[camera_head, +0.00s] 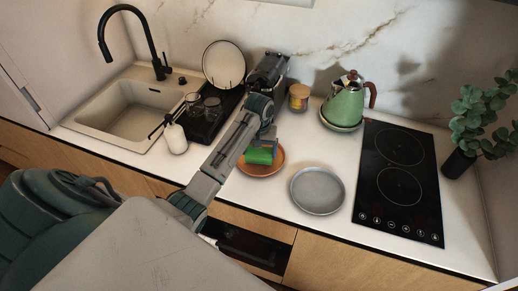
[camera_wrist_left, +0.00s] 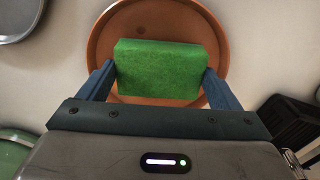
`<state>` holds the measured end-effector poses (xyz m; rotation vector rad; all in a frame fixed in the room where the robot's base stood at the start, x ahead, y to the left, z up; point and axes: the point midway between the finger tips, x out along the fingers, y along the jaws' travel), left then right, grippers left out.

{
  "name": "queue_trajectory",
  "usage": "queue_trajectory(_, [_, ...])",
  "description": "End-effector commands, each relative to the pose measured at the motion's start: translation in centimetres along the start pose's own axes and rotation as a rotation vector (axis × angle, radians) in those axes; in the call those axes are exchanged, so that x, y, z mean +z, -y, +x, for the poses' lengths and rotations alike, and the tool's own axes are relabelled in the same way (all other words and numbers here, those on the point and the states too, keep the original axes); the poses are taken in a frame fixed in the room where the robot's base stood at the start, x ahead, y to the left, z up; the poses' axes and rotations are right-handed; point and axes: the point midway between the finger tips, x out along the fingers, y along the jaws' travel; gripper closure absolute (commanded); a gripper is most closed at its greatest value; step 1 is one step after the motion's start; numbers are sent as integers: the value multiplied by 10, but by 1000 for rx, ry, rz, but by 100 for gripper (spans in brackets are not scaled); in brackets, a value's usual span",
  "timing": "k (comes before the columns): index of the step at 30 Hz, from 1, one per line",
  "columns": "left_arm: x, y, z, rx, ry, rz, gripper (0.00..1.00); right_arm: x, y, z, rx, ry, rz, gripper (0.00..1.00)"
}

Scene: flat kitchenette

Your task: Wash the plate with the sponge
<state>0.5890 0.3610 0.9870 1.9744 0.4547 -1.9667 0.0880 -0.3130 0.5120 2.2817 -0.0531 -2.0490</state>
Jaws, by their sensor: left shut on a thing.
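The sponge is a green block (camera_wrist_left: 158,70) in the left wrist view, and it shows in the head view (camera_head: 261,153) with a darker side. My left gripper (camera_wrist_left: 160,80) is shut on it, one finger at each end. In the head view my left gripper (camera_head: 262,141) reaches down from above the counter. The orange-brown plate (camera_wrist_left: 104,31) lies directly beneath the sponge; the head view shows its rim (camera_head: 262,171). I cannot tell whether the sponge touches the plate. My right gripper is not in view.
A grey plate (camera_head: 317,190) lies to the right, near the counter's front edge. A green kettle (camera_head: 345,104) and a jar (camera_head: 299,97) stand behind. The black dish rack (camera_head: 207,127), soap bottle (camera_head: 175,138) and sink (camera_head: 125,113) are left; the cooktop (camera_head: 399,190) is right.

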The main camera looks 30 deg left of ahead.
Motion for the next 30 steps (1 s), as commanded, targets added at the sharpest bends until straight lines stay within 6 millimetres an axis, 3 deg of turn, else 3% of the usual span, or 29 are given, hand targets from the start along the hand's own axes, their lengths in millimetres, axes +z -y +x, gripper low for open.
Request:
queue_trajectory(23, [0,0,14,0,0,0,33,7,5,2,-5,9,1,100])
queue_trajectory(30, [0,-12,13,2,2,1,33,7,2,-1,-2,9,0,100])
